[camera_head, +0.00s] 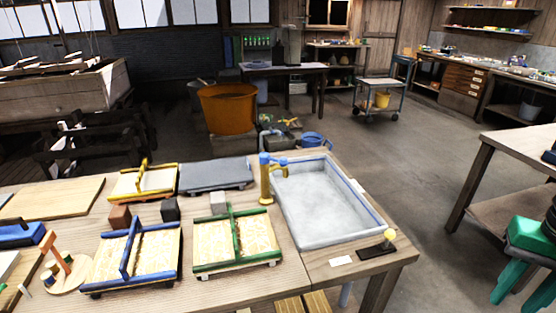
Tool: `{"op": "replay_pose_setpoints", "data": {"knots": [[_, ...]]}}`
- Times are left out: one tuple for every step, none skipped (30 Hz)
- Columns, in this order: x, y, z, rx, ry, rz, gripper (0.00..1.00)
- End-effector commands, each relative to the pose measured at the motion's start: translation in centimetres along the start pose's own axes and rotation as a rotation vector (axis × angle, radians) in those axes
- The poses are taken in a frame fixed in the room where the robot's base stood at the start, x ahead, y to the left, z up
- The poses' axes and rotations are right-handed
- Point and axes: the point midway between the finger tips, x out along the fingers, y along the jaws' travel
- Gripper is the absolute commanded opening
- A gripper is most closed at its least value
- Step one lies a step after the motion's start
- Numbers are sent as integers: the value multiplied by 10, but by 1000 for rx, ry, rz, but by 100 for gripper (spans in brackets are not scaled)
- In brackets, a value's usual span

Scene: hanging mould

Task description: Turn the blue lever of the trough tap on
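The trough tap (266,187) is a brass-yellow upright post at the left rim of the trough, with a short spout pointing right over it. Blue parts sit at its top; the blue lever (266,158) seems to be among them, but it is too small to tell its exact position. The trough (290,213) is a pale grey-blue rectangular basin set in the right end of the wooden table. I cannot make out any running water. My gripper is not in view.
Mould frames with blue (134,280), green (238,262) and yellow (128,193) handles stand left of the tap. A black base with a yellow knob (388,236) sits at the trough's front right. Open floor (425,165) lies right of the table (345,262).

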Motion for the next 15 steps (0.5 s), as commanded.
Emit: {"op": "replay_pose_setpoints", "data": {"knots": [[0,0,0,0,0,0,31],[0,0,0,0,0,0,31],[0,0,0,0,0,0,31],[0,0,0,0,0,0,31],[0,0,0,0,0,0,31],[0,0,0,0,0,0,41],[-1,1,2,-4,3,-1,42],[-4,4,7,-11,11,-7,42],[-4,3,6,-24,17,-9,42],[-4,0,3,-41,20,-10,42],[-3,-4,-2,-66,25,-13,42],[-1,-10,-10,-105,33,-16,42],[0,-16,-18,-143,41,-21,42],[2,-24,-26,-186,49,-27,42],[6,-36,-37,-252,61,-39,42]]}}
